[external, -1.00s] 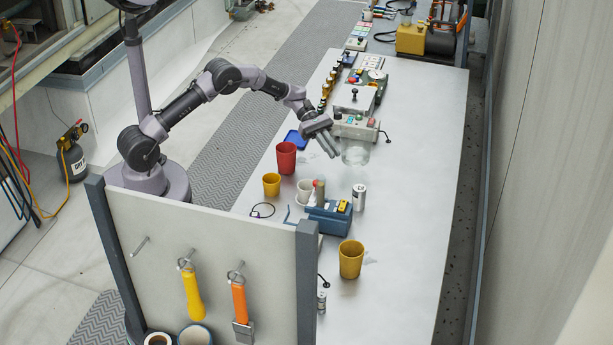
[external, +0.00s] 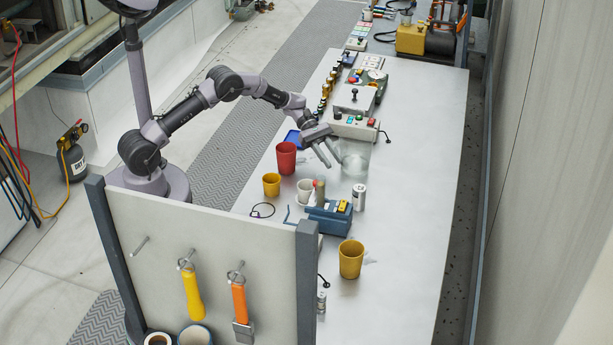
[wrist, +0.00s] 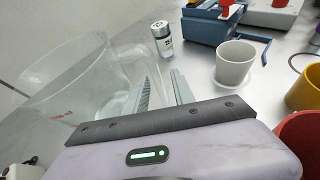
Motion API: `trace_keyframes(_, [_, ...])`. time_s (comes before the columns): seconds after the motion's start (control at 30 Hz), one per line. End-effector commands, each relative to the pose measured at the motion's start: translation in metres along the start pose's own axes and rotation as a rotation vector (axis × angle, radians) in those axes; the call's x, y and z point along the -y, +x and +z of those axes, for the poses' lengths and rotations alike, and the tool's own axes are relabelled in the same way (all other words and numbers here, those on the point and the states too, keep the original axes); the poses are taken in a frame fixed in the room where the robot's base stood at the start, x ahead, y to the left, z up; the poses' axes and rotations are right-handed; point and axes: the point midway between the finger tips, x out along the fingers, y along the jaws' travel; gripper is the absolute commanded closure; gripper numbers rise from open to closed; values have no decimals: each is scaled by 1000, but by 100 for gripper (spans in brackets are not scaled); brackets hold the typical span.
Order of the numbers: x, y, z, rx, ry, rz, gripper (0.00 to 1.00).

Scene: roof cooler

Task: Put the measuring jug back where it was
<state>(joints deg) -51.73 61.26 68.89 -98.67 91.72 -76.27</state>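The measuring jug (external: 355,161) is clear, with red markings, and stands out only faintly against the grey bench. In the wrist view the jug (wrist: 62,88) fills the left side, its clear handle reaching toward the fingers. My gripper (external: 333,163) is at the jug's left side in the external view. In the wrist view my gripper (wrist: 160,88) has its two fingers a little apart, with the clear handle seemingly between them. The contact is hard to see through the clear plastic. I cannot tell whether the jug's base touches the bench.
A control box (external: 355,127) stands just behind the jug. The bench to the right (external: 425,190) is clear.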

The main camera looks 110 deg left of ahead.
Motion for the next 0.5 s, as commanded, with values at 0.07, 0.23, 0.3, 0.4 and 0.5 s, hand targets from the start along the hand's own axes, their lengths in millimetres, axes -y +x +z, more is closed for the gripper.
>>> trace_keyframes(0.07, [-1,-17,3,-1,-1,3,69])
trace_keyframes(0.23, [-1,-68,5,0,-1,5,69])
trace_keyframes(0.3, [-1,-86,4,0,-1,4,69])
trace_keyframes(0.4, [-1,-106,3,0,-1,3,69])
trace_keyframes(0.5, [0,-117,2,0,-1,2,69])
